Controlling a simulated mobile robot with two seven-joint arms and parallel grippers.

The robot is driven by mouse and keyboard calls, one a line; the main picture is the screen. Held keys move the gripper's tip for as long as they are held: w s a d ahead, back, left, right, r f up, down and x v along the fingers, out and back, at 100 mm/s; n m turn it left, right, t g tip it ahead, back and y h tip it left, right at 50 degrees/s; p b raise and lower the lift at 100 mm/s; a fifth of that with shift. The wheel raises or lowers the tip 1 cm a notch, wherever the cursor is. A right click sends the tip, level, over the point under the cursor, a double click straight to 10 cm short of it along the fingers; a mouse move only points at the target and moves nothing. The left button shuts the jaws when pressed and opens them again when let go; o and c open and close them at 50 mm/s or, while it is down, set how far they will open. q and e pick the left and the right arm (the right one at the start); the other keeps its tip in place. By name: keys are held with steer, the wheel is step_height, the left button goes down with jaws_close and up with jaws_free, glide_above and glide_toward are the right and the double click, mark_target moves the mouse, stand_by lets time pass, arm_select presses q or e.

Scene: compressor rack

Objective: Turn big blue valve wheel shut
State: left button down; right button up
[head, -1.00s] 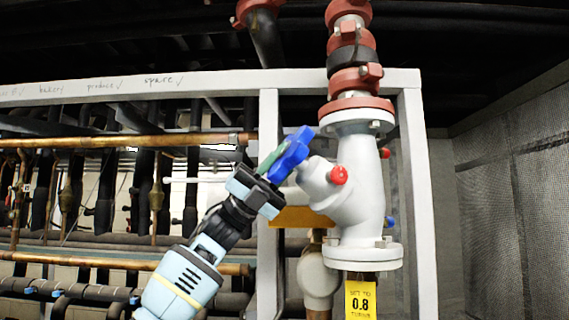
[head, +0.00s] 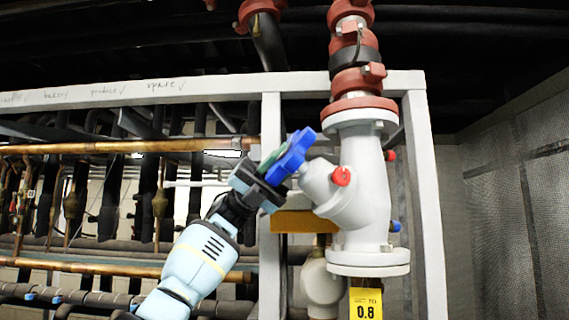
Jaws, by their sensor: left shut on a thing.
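The big blue valve wheel (head: 292,154) sits on the upper left end of the angled stem of a large white valve body (head: 362,185). It is tilted and seen nearly edge-on. My left gripper (head: 264,178) reaches up from the lower left and is shut on the wheel's near left side. The fingertips are partly hidden against the wheel. My right gripper is not in view.
A white frame post (head: 271,130) stands just behind the wheel, with a top beam (head: 200,88) above. A red cap (head: 341,176) sticks out from the valve body. A yellow tag (head: 366,303) hangs below. Copper pipes (head: 130,147) run at left.

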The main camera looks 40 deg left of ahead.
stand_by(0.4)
arm_select(q)
steer(key=c, duration=1.3)
jaws_free()
steer(key=shift+d, duration=0.1)
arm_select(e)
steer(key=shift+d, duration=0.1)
arm_select(q)
steer(key=shift+w+a+f, duration=0.15)
steer(key=shift+a+f, duration=0.15)
steer(key=shift+a, duration=0.15)
steer(key=shift+b+v, duration=0.95)
steer(key=shift+v, duration=2.4)
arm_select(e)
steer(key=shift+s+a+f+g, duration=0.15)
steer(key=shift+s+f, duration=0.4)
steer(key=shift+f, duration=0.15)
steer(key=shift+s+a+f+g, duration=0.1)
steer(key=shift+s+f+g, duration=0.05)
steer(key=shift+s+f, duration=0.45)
arm_select(q)
steer(key=shift+r, duration=0.1)
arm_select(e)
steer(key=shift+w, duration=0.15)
